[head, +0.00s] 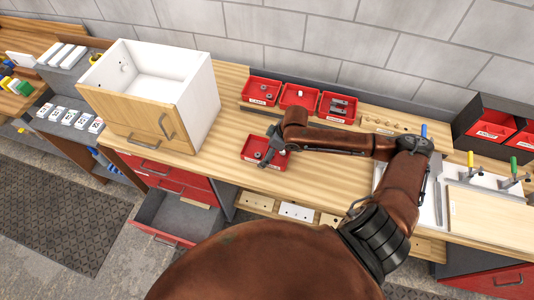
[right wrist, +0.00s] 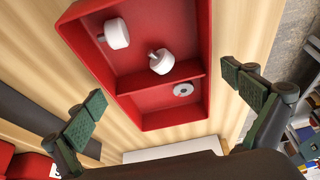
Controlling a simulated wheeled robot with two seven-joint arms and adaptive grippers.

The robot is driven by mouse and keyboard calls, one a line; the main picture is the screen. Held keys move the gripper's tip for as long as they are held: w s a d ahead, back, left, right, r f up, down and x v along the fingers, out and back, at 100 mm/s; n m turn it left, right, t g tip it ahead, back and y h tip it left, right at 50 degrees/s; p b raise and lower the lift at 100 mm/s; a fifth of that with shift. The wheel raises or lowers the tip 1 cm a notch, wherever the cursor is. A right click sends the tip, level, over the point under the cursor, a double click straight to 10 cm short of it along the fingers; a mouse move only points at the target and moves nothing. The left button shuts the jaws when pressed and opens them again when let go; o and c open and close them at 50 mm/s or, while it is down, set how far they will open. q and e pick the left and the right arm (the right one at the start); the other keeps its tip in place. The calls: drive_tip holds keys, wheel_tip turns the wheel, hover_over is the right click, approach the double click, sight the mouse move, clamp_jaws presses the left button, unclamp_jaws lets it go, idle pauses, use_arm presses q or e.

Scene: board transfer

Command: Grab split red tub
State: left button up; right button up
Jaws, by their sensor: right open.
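The split red tub (head: 249,155) sits on the wooden worktop near its front edge in the head view. In the right wrist view the tub (right wrist: 158,79) shows a divider across it, with two white knobs (right wrist: 116,34) in the larger compartment and a grey washer (right wrist: 183,89) in the smaller one. My right gripper (head: 272,143) is above the tub and partly hides it in the head view. In the wrist view its two fingers (right wrist: 168,103) are wide apart, one to each side of the tub, with nothing between them gripped. My left gripper is not in view.
Several red bins (head: 298,96) stand in a row behind the tub. A white cabinet with a wooden front (head: 133,108) stands to the left. An open grey drawer (head: 178,213) juts out below. Worktop to the tub's right is clear under my arm.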

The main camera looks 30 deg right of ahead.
drive_tip(key=shift+c, duration=0.6)
drive_tip(key=c, duration=1.2)
drive_tip(key=shift+r, duration=0.1)
